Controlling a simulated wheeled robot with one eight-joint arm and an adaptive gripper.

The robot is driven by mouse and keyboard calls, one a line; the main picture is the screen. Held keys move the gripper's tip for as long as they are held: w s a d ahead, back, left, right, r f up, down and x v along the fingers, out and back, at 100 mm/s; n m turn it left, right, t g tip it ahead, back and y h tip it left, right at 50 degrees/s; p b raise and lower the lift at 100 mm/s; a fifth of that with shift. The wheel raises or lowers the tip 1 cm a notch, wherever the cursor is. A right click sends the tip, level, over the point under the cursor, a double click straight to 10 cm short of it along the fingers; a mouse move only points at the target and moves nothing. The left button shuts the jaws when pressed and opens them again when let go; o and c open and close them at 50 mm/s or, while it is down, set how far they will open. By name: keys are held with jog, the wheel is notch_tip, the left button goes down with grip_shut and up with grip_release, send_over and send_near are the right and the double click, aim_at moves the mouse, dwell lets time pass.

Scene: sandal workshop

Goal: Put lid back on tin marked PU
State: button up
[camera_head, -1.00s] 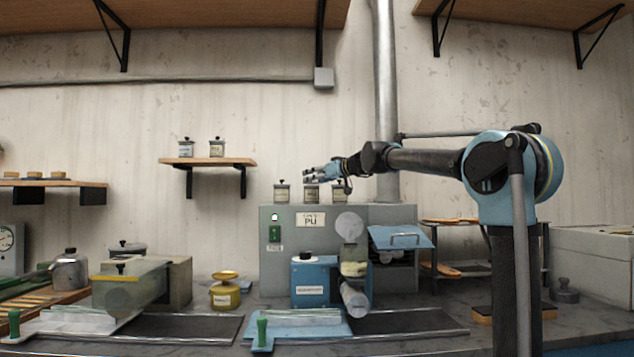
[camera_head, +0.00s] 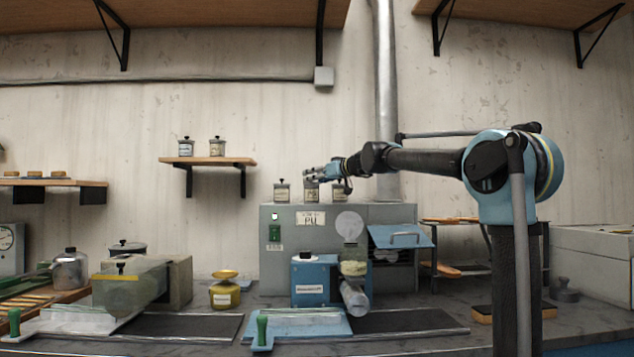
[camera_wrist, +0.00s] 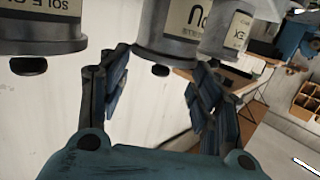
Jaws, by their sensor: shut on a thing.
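Three tins stand in a row on top of the grey machine. The middle tin (camera_head: 311,194) has a pale label; in the wrist view, which shows things upside down, the middle tin (camera_wrist: 185,18) has a partly cut-off label whose visible letter fits PU. Its grey lid (camera_wrist: 165,57) with a black knob (camera_wrist: 160,70) appears seated on the tin; I cannot tell whether it is fully down. My gripper (camera_head: 306,174) is at this tin's top. In the wrist view, my gripper (camera_wrist: 158,84) has its fingers either side of the lid and is shut on it.
The left neighbour tin (camera_head: 282,191) and right neighbour tin (camera_head: 340,192) stand close on both sides. The grey machine (camera_head: 380,213) carries a PU sign (camera_head: 310,218). A wall shelf (camera_head: 225,162) with two more tins is to the left. A vertical pipe (camera_head: 384,90) rises behind my arm.

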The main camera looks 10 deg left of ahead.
jog(key=o, duration=0.9)
jog(key=o, duration=0.4)
jog(key=shift+o, duration=0.2)
jog(key=shift+r, duration=0.1)
jog(key=shift+r, duration=3.45)
jog(key=shift+c, duration=0.6)
